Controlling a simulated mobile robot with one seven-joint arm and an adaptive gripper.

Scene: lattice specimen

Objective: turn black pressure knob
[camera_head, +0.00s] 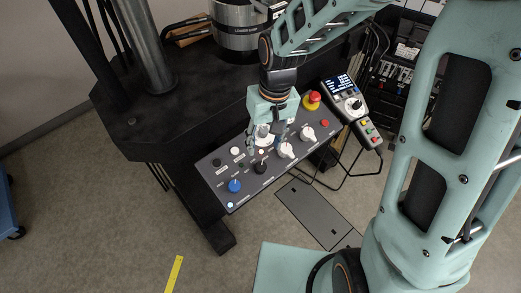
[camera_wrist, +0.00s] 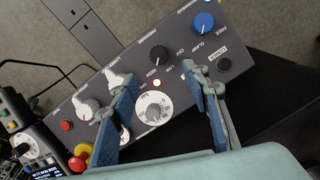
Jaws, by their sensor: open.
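The black knob (camera_head: 260,167) stands on the sloping dark control panel (camera_head: 212,177), between a blue knob (camera_head: 234,185) and a white knob (camera_head: 286,151). In the wrist view the black knob (camera_wrist: 159,54) shows clear of my fingers, just beyond the gap between their tips. My gripper (camera_head: 265,142) hangs over the middle of the panel, on the column side of the black knob. In the wrist view my gripper (camera_wrist: 164,76) is open and empty.
Another white knob (camera_head: 307,133) and a red emergency stop (camera_head: 313,99) sit farther right on the panel. A handheld controller (camera_head: 347,98) stands beyond that end. The black machine base (camera_head: 165,125) lies behind the panel. The floor in front is mostly open.

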